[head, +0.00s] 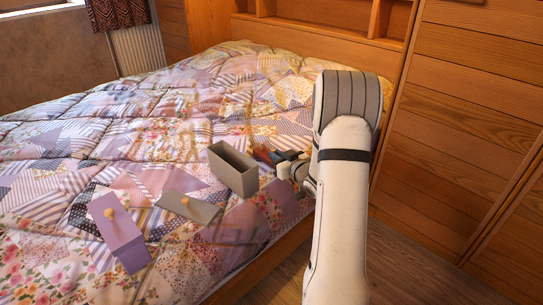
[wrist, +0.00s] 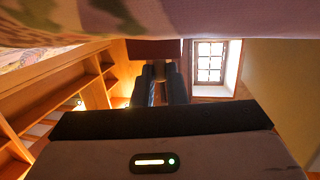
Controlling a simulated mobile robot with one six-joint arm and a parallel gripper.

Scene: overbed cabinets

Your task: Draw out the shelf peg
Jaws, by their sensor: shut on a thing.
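My gripper (head: 287,164) is low over the right side of the bed, just right of an open grey box. In the head view a reddish-orange piece (head: 263,154) shows beside the fingertips, and the peg itself is hidden there.
The open grey box (head: 225,166) stands on the patchwork quilt (head: 130,160). The wooden cabinet (head: 450,100) rises close on the right. The quilt's far left is clear.

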